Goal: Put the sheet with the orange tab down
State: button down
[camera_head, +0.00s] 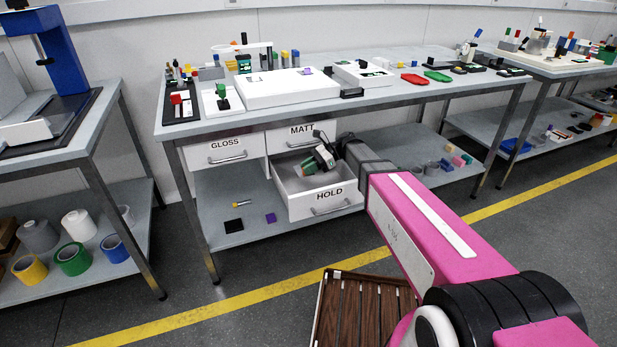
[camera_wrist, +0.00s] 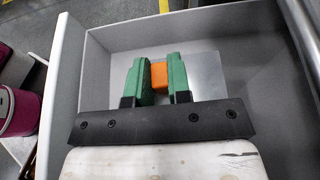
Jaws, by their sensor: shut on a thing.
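My gripper (camera_wrist: 158,64) has green fingers, and they are shut on the orange tab (camera_wrist: 159,77) of a thin, pale grey sheet (camera_wrist: 207,74). In the wrist view the sheet spreads out behind and beside the fingers, over the floor of a drawer. I cannot tell whether it touches that floor. In the head view my gripper (camera_head: 311,167) reaches down into the pulled-out drawer labelled HOLD (camera_head: 330,203), and the sheet is hard to make out there. The drawer's side wall (camera_wrist: 85,75) stands left of the gripper in the wrist view.
Drawers labelled GLOSS (camera_head: 226,150) and MATT (camera_head: 300,134) are shut under the bench (camera_head: 390,95). A white light box (camera_head: 285,88) and many small items stand on the bench top. Below, a black square (camera_head: 233,225) and a purple piece (camera_head: 271,218) lie on the shelf.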

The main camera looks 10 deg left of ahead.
jog(key=shift+d+f, duration=0.1)
jog(key=shift+f, duration=1.95)
jog(key=shift+f, duration=0.6)
jog(key=c, duration=1.1)
grip_release()
jog(key=shift+o, duration=0.2)
jog(key=shift+r, duration=0.35)
jog(key=v, duration=1.2)
jog(key=shift+r, duration=0.35)
